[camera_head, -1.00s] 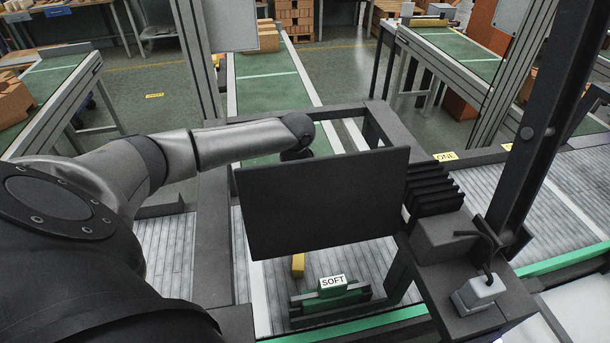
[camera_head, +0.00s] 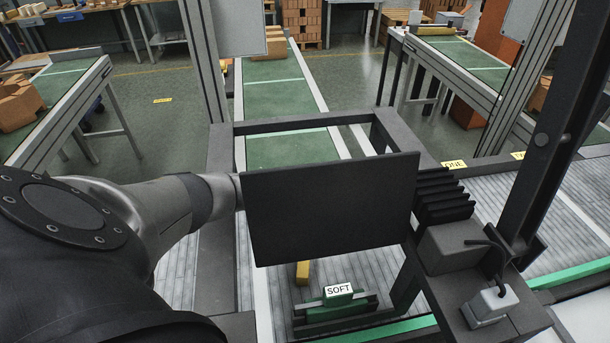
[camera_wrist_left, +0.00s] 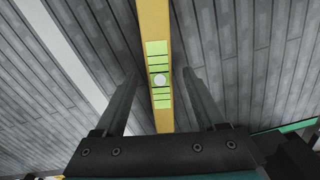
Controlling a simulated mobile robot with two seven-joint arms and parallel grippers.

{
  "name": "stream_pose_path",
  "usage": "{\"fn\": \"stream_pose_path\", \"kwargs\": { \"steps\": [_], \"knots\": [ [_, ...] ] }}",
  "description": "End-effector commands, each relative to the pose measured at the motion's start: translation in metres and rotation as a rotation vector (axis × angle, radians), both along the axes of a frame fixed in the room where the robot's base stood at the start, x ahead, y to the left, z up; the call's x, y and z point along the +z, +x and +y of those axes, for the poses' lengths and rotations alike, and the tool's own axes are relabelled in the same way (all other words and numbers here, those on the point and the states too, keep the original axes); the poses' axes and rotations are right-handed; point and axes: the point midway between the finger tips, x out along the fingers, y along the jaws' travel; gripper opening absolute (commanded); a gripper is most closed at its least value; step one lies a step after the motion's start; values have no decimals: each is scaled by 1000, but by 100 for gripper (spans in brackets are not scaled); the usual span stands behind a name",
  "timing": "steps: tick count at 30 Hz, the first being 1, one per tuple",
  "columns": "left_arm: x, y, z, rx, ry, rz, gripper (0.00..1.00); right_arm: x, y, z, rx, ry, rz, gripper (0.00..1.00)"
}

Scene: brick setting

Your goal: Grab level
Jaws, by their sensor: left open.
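The level is a yellow bar with light green windows and a pale round spot. In the left wrist view the level (camera_wrist_left: 155,40) lies on the grey slatted surface. My open left gripper (camera_wrist_left: 158,82) has one finger on each side of it. I cannot tell how far above it the fingertips are. In the head view only a short yellow end of the level (camera_head: 302,273) shows below a dark panel, which hides the rest and my left gripper. My right gripper is not in view.
The dark panel (camera_head: 330,208) stands in front of my left arm. A green holder (camera_head: 335,309) labelled SOFT (camera_head: 339,289) sits near the front edge. A dark frame and a post (camera_head: 541,139) stand to the right. A green conveyor (camera_head: 285,149) runs behind.

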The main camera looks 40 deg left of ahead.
Motion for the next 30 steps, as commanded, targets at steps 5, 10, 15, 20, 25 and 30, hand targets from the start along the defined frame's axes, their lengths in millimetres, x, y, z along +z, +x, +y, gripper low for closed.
{"fn": "stream_pose_path", "kwargs": {
  "steps": [5,10,15,20,25,30],
  "knots": [
    [-8,0,0,0,1,-2,72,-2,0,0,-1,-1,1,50],
    [-7,0,0,0,1,-2,72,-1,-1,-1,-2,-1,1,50],
    [-7,0,0,0,1,-2,57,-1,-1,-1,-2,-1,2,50],
    [-7,0,0,0,1,-1,39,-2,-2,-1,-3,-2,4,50],
    [-7,0,0,0,1,-1,20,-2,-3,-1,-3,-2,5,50],
    [-7,0,1,1,1,-1,0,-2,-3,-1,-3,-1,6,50]
  ]
}}
